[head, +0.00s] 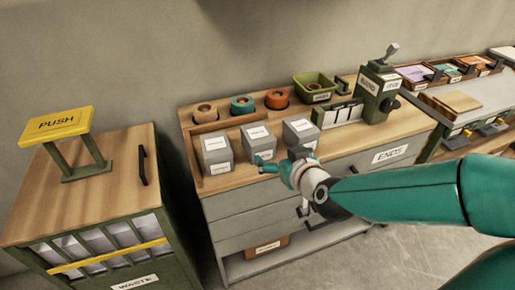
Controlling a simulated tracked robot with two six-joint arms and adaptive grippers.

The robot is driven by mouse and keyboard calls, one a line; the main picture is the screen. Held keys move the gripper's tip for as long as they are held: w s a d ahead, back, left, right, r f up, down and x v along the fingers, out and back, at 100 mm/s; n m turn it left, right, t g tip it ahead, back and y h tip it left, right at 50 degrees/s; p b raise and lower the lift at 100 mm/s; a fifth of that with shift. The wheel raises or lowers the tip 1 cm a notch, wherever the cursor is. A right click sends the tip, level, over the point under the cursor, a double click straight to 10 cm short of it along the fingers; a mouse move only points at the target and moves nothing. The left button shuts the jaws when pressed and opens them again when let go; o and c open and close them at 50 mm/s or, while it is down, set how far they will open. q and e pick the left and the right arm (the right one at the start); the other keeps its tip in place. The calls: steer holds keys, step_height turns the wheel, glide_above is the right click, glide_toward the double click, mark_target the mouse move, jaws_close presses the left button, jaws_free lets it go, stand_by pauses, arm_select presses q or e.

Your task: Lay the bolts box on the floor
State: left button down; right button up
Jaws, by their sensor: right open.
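Three grey boxes with white labels stand in a row on the wooden top of a workbench: a left box (216,155), a middle box (258,142) and a right box (300,134). The labels are too small to read, so I cannot tell which is the bolts box. My right gripper (275,164) is open and empty, at the bench's front edge, just in front of the middle and right boxes. Its teal arm comes in from the right. My left gripper is not in view. A strip of grey floor (400,258) shows at the lower right.
Behind the boxes are tape rolls (242,104), a green bin (315,87) and a green device with a lever (378,85). A waste cabinet (100,195) with a yellow PUSH sign (57,124) stands left. Another bench (470,97) with trays stands right.

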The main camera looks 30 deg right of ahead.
steer(key=p, duration=0.2)
glide_toward(258, 134)
steer(key=x, duration=0.5)
steer(key=shift+w+d+f, duration=0.1)
steer(key=shift+w+f, duration=0.05)
steer(key=shift+f, duration=0.25)
steer(key=shift+w+d+f, duration=0.1)
steer(key=shift+w, duration=0.4)
steer(key=p+x, duration=0.1)
steer(key=x, duration=0.3)
steer(key=shift+w, duration=0.15)
steer(key=c, duration=1.3)
steer(key=shift+c, duration=0.2)
